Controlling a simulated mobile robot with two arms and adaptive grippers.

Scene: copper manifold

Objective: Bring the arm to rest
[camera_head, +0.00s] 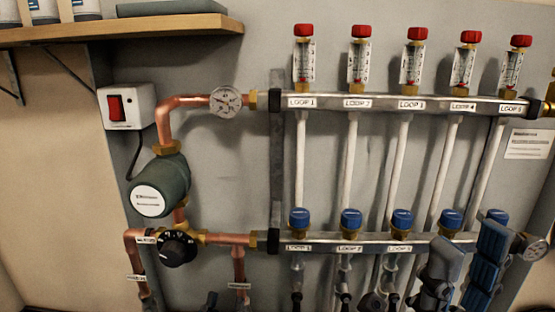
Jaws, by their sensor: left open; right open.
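I cannot tell whether either touches the manifold. The lower bar (367,245) carries blue caps, and its right part is partly hidden by my grippers.
The upper bar (385,101) carries several red-capped flow meters, with white pipes below. At left are a copper pipe, a pump (173,177), a black dial (177,248), a gauge (226,101) and a red switch box (127,106). A wooden shelf (120,27) juts out at upper left.

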